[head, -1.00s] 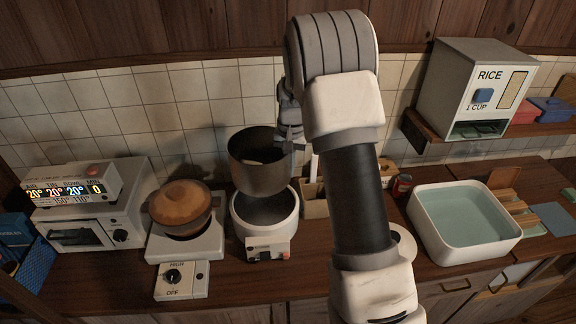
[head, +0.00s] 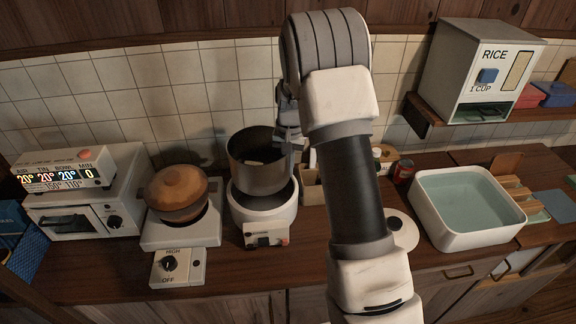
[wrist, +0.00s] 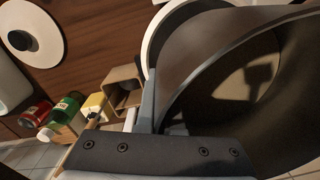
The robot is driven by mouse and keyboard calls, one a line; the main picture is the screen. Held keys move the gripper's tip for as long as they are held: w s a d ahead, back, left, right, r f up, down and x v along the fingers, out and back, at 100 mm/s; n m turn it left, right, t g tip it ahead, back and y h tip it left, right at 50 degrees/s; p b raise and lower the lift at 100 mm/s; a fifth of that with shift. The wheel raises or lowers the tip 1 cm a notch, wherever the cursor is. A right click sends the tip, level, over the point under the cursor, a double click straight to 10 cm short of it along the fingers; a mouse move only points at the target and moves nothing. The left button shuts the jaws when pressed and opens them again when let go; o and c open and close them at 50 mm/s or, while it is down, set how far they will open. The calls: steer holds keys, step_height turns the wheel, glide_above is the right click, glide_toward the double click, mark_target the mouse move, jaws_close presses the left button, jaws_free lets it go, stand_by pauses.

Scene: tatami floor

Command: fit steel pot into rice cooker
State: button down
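The steel pot (head: 258,172) is a dark grey metal pot held upright just above the white rice cooker (head: 262,215). Its base overlaps the cooker's opening in the head view, and the cooker's dark inside shows below it. My gripper (head: 289,140) is at the pot's right rim, with its fingers on the pot wall. In the wrist view the pot (wrist: 235,60) fills the right side, and the gripper finger (wrist: 147,105) lies against its rim. The cooker's white rim (wrist: 155,35) shows behind the pot. How far the pot sits above the cooker is hard to tell.
A brown clay pot (head: 177,192) sits on a burner at left, beside a toaster oven (head: 85,208). A water basin (head: 465,205) stands at right under the rice dispenser (head: 485,70). A box (head: 312,187), a red can (head: 403,171) and a round lid (head: 402,228) are near my arm.

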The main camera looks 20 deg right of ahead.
mark_target(288, 179)
steer(key=shift+f+b, duration=1.3)
steer(key=shift+f, duration=0.75)
steer(key=shift+f, duration=0.2)
steer(key=shift+f+b, duration=0.35)
steer(key=shift+b, duration=0.1)
steer(key=shift+f+b, duration=0.35)
steer(key=shift+f, duration=0.1)
steer(key=c, duration=1)
jaws_free()
steer(key=shift+s+f, duration=0.1)
